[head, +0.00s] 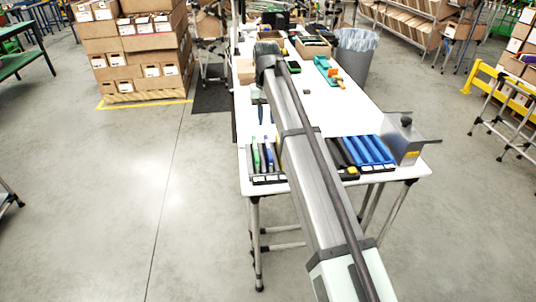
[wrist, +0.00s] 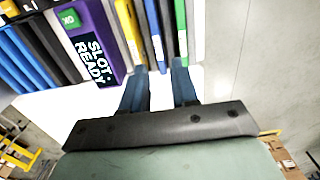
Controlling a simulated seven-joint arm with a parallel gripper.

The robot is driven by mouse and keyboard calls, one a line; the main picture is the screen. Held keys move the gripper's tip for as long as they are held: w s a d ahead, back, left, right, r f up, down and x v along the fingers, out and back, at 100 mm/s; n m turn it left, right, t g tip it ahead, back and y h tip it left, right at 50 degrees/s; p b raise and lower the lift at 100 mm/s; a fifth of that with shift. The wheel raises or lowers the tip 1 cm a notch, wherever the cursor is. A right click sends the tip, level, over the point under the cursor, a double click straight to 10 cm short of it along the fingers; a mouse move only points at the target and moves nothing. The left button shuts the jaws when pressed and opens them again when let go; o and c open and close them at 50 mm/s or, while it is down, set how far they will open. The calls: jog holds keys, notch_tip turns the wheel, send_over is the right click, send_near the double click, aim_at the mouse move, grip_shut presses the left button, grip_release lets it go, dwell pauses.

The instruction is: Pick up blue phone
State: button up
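My gripper (wrist: 160,67) is open and empty. Its two blue fingers point at the near end of the blue phone, one to each side in the picture. I cannot tell whether the tips overlap the phone or stop short. In the head view my gripper (head: 266,121) is partly hidden by my arm, just behind the left rack (head: 268,180). More blue slabs (head: 370,149) stand in the right rack.
A purple block (wrist: 92,40) reading "SLOT READY" and a yellow slab (wrist: 128,30) stand left of the blue phone. A metal box (head: 403,140) stands at the white table's (head: 325,105) right edge. Cartons and tools lie at the far end. The table's middle is mostly clear.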

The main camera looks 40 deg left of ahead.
aim_at(268, 145)
jog(key=f, duration=1.3)
jog(key=shift+w+d, duration=0.15)
jog(key=shift+d, duration=0.05)
grip_shut()
